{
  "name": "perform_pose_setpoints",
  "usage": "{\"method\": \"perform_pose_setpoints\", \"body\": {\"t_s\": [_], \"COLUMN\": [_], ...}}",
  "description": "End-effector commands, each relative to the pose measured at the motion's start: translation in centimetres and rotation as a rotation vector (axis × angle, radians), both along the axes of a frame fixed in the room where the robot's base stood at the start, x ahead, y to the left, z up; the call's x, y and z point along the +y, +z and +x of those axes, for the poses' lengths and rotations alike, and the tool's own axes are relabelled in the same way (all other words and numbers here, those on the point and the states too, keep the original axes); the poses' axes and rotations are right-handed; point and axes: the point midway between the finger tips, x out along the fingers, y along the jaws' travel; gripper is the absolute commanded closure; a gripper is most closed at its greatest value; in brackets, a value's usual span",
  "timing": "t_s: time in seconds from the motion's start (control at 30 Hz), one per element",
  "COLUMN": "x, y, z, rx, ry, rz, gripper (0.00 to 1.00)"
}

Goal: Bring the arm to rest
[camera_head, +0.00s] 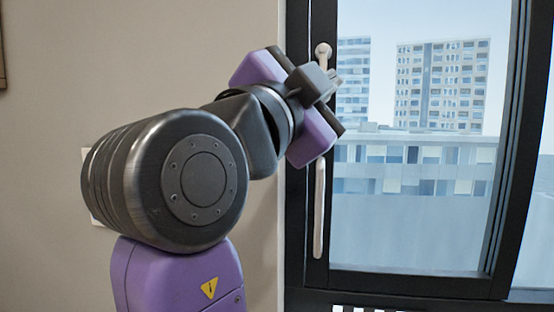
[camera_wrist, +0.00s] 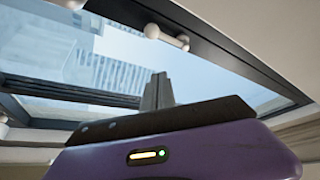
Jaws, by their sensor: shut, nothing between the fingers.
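My arm is raised and bent, with its dark elbow joint large in the middle of the head view. My gripper (camera_head: 334,82) is at the upper centre of that view, in front of the window frame and overlapping the pale window handle (camera_head: 319,215). In the wrist view my gripper's fingers (camera_wrist: 157,90) are together with nothing between them. The handle (camera_wrist: 166,37) shows beyond the fingertips there, apart from them in the picture. How far the gripper is from the window is hard to tell.
The window's dark frame (camera_head: 297,235) stands right behind the gripper. Its glass (camera_head: 415,235) shows buildings outside. A plain beige wall (camera_head: 140,50) is on the left. A brown edge (camera_head: 2,55) shows at the far left. No loose objects show near the arm.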

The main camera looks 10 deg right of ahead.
Motion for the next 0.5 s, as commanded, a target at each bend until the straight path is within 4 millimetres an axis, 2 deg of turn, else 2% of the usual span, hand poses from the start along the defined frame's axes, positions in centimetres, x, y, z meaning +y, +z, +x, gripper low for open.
{"method": "perform_pose_setpoints", "body": {"t_s": [0.1, 0.27, 0.37, 0.5], "x": [0.5, 3.1, 5.5, 7.8], "y": [0.9, 3.9, 3.1, 0.7], "z": [0.0, -0.1, 0.3, 0.9], "rx": [0.008, -0.037, -0.049, -0.05], "ry": [-0.003, 0.066, 0.121, 0.172], "rz": [-0.071, -0.251, -0.39, -0.535], "gripper": [1.0, 1.0, 1.0, 1.0]}}
